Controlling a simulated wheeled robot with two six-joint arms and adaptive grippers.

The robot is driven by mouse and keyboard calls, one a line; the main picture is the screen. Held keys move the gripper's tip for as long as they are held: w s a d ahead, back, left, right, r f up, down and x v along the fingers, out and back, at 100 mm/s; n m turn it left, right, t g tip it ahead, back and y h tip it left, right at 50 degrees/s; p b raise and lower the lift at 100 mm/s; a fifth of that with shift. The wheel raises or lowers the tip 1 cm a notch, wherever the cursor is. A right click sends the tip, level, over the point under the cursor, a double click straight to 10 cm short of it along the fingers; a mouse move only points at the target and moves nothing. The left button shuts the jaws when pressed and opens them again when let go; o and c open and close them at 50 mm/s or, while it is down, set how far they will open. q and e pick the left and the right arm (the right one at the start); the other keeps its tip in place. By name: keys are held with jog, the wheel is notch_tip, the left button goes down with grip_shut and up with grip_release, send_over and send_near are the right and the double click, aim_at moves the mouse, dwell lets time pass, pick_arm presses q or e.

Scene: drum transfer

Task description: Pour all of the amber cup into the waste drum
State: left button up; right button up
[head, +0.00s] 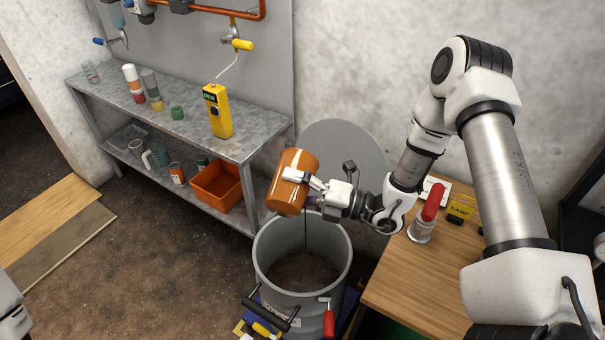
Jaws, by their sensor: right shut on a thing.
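The amber cup (292,181) is an orange-brown cylinder, tilted with its lower end over the waste drum. My right gripper (303,181) is shut on its side. A thin dark stream runs from the cup's lower end down into the drum. The waste drum (262,262) is a grey open drum below the cup, with brown contents low inside. How much is left in the cup is hidden. Of my left arm only a small white part shows at the lower left edge; its gripper is out of view.
A grey metal shelf (205,130) with jars, a yellow meter (217,110) and an orange bin (217,187) stands at the left. A wooden table (425,285) with a red-handled item (428,212) is at the right. A round grey lid (345,150) leans behind the drum.

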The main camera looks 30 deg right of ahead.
jog(key=shift+w+d+r+m, duration=0.15)
jog(key=shift+r+m, duration=0.2)
jog(key=shift+m, duration=0.2)
jog(key=shift+w+d+r+m, duration=0.15)
jog(key=shift+r+m, duration=0.15)
jog(key=shift+m, duration=0.25)
dwell(0.7)
jog(key=shift+f, duration=0.1)
jog(key=f+n, duration=0.1)
jog(key=s+a+f+n, duration=0.1)
jog(key=shift+s+a+n, duration=0.1)
jog(key=shift+n, duration=0.3)
jog(key=shift+s+a+f+n+b, duration=0.15)
jog(key=shift+f+n+b, duration=0.6)
jog(key=shift+n+b, duration=0.25)
jog(key=shift+r+p, duration=0.35)
jog(key=shift+r, duration=0.05)
notch_tip(320, 180, down, 8)
jog(key=s+a+n+g+b, duration=0.2)
jog(key=n+b, duration=1.1)
jog(key=n, duration=0.1)
jog(key=shift+s+a+b, duration=0.2)
jog(key=shift+a+b, duration=0.05)
jog(key=shift+b, duration=0.05)
